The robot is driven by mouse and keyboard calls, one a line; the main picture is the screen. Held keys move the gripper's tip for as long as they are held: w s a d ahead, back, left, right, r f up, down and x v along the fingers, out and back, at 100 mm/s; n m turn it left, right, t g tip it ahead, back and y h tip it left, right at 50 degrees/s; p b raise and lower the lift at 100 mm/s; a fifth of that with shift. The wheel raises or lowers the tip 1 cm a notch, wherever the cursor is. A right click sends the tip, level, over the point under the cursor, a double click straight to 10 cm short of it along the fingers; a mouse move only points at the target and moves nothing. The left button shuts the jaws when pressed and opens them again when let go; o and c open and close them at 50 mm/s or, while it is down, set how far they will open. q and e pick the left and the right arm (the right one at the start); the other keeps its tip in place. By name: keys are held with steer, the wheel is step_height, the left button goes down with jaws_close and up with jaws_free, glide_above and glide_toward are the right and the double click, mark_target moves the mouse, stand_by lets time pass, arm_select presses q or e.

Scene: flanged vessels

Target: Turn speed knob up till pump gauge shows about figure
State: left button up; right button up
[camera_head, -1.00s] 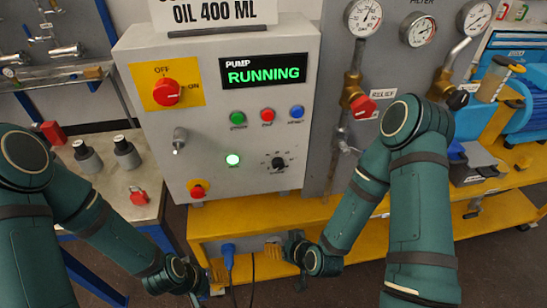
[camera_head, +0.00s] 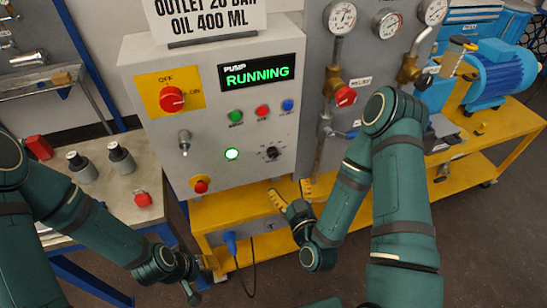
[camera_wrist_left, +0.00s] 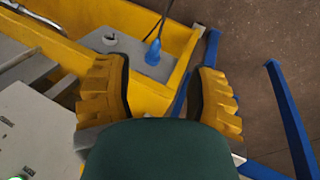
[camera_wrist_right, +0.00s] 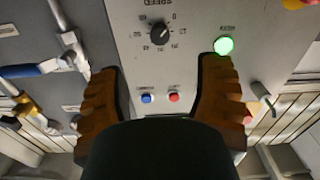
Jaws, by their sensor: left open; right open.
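The black speed knob (camera_head: 271,153) is low on the grey pump panel (camera_head: 215,130), right of a lit green lamp (camera_head: 231,154). It also shows in the right wrist view (camera_wrist_right: 159,31), with a number scale around it. My right gripper (camera_head: 292,192) is open and empty just below the panel, below the knob and apart from it. My left gripper (camera_wrist_left: 160,95) is open and empty, over the yellow bench's lower front. Three round gauges (camera_head: 340,17) (camera_head: 387,23) (camera_head: 432,10) are at the top right; their needle readings are too small to tell.
The display (camera_head: 257,75) reads RUNNING. A red main switch (camera_head: 171,99), a toggle (camera_head: 184,143) and a red knob (camera_head: 201,186) are left on the panel. A red relief handle (camera_head: 345,96) sits right of the panel.

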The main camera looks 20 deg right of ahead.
mark_target(274, 156)
steer(key=w+b, duration=0.7)
steer(key=b, duration=0.4)
steer(key=shift+a, duration=0.15)
steer(key=w, duration=0.4)
steer(key=shift+r, duration=0.15)
steer(key=shift+w+a, duration=0.1)
steer(key=shift+w, duration=0.7)
jaws_close()
